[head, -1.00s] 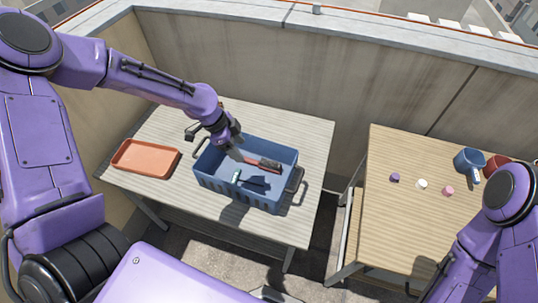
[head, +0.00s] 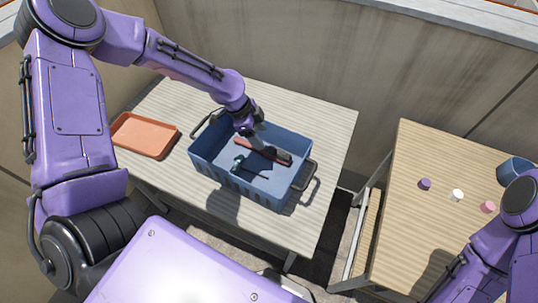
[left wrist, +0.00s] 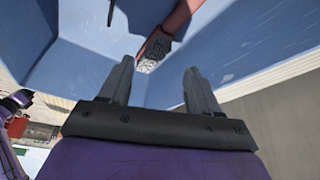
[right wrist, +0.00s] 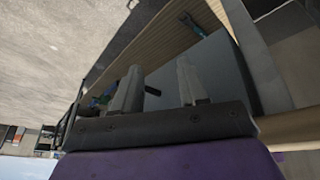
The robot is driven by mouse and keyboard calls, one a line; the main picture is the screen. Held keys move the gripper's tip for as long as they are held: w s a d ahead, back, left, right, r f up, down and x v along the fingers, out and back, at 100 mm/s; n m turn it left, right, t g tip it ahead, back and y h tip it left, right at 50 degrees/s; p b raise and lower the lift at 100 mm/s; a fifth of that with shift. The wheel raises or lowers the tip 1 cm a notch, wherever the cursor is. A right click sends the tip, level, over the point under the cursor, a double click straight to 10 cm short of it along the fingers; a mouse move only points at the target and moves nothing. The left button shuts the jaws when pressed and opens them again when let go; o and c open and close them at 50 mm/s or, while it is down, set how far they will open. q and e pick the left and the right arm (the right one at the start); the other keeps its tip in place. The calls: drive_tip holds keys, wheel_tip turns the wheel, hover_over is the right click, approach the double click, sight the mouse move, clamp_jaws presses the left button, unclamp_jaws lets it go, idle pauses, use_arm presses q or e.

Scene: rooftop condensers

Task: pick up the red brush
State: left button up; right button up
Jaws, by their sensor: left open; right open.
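The red brush (head: 280,155) lies inside the blue crate (head: 237,188), with a red handle and a dark bristle head. My left gripper (head: 256,143) is over the crate, pointing down, close above the brush's handle. In the left wrist view its two fingers (left wrist: 160,76) are apart and empty. The brush (left wrist: 160,42) shows just beyond the fingertips there, with grey bristles and part of the red handle; the rest is cut off. In the right wrist view my right gripper (right wrist: 158,76) is open with nothing between its fingers.
A teal tool (head: 237,163) lies in the crate beside the brush. An orange tray (head: 144,135) sits left of the crate on the table (head: 325,115). The second table (head: 405,235) holds small purple, white and pink pieces and a blue mug (head: 513,170). A gap separates the tables.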

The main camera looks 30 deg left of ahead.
sight(268, 149)
use_arm(q)
drive_tip(key=p+x, duration=0.1)
drive_tip(key=x, duration=0.8)
drive_tip(key=shift+s+a+f, duration=0.1)
drive_tip(key=c, duration=1)
